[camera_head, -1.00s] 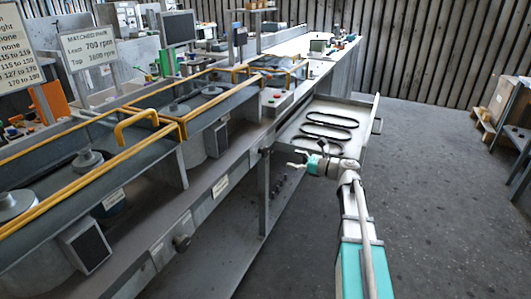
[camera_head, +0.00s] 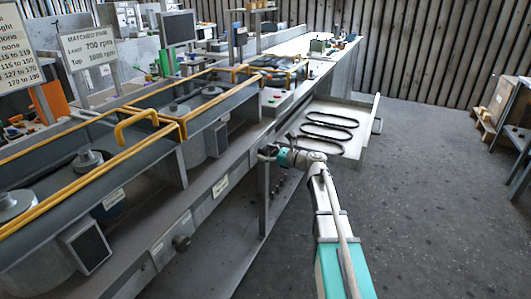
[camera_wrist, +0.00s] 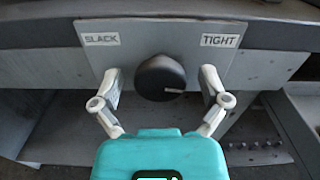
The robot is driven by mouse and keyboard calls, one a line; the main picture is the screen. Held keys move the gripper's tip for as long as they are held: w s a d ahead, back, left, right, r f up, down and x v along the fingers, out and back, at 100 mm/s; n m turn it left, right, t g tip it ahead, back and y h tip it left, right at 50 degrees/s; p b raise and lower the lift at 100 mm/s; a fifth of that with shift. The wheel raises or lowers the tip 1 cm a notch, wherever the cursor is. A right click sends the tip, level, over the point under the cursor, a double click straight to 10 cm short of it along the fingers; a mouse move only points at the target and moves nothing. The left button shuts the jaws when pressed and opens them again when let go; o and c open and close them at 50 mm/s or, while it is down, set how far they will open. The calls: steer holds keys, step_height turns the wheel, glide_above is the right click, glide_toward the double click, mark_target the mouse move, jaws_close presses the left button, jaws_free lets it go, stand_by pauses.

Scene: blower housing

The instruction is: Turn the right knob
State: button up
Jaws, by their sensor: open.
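The right knob (camera_wrist: 158,80) is round and black, with a white mark pointing to the right side. It sits on a grey plate between a SLACK label (camera_wrist: 101,39) on the left and a TIGHT label (camera_wrist: 219,40) on the right. My gripper (camera_wrist: 160,75) is open, with one finger on each side of the knob. A gap shows between each finger and the knob. In the head view my gripper (camera_head: 268,153) is at the bench front and largely hides this knob. Another knob (camera_head: 181,242) is on the front rail further left.
An open drawer (camera_head: 350,166) with several black belts juts out beside my arm. Yellow-framed covers (camera_head: 150,125) top the bench. Below the rail is a lower shelf (camera_head: 215,260). Open floor (camera_head: 430,200) lies to the right.

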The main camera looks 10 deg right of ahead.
steer(key=c, duration=1.2)
steer(key=shift+o, duration=0.2)
steer(key=shift+n, duration=0.5)
steer(key=n, duration=0.3)
steer(key=shift+n, duration=0.3)
steer(key=n, duration=1)
steer(key=shift+f, duration=0.1)
steer(key=n, duration=0.5)
